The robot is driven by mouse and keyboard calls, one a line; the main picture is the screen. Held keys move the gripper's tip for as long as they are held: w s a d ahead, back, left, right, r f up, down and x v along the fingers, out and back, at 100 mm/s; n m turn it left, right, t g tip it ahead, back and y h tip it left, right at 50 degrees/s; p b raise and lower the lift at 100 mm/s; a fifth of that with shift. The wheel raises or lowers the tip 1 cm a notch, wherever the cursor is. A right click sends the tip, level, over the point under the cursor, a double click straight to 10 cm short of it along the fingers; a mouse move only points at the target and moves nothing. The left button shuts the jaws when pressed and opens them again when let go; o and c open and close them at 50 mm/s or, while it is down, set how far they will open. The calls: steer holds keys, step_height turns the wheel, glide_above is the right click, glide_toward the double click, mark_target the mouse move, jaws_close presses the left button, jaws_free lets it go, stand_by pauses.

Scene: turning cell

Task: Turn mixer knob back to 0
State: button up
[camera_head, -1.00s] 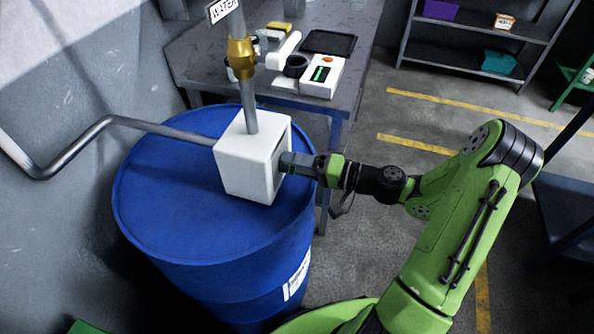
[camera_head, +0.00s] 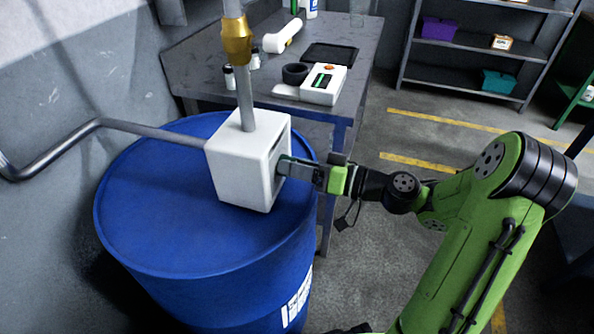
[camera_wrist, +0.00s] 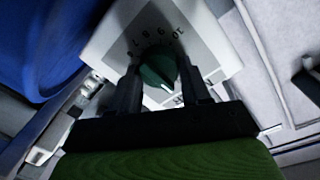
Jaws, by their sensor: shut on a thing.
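The mixer is a white box (camera_head: 236,172) above the blue drum, with pipes running into it. Its knob side faces right, toward my arm. In the wrist view the knob (camera_wrist: 157,66) is round and dark green, with a light pointer mark on its lower part. A printed scale with numbers such as 6, 8 and 10 curves around its upper side. My gripper (camera_wrist: 161,88) has one finger on each side of the knob and is shut on it. In the head view my gripper (camera_head: 292,170) reaches the box's right face, and the knob is mostly hidden there.
A blue drum (camera_head: 150,225) stands under the box. A bent grey pipe (camera_head: 70,148) enters from the left, and a vertical pipe with a brass fitting (camera_head: 236,45) enters from above. Behind is a workbench (camera_head: 205,75) with a white device (camera_head: 323,88). Open floor lies to the right.

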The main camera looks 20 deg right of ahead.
steer(key=shift+f, duration=0.15)
steer(key=o, duration=1.1)
steer(key=shift+c, duration=0.2)
steer(key=p+v, duration=0.3)
steer(key=v, duration=1.2)
steer(key=shift+s+d+p, duration=0.25)
steer(key=shift+s+p, duration=0.05)
steer(key=shift+p, duration=0.05)
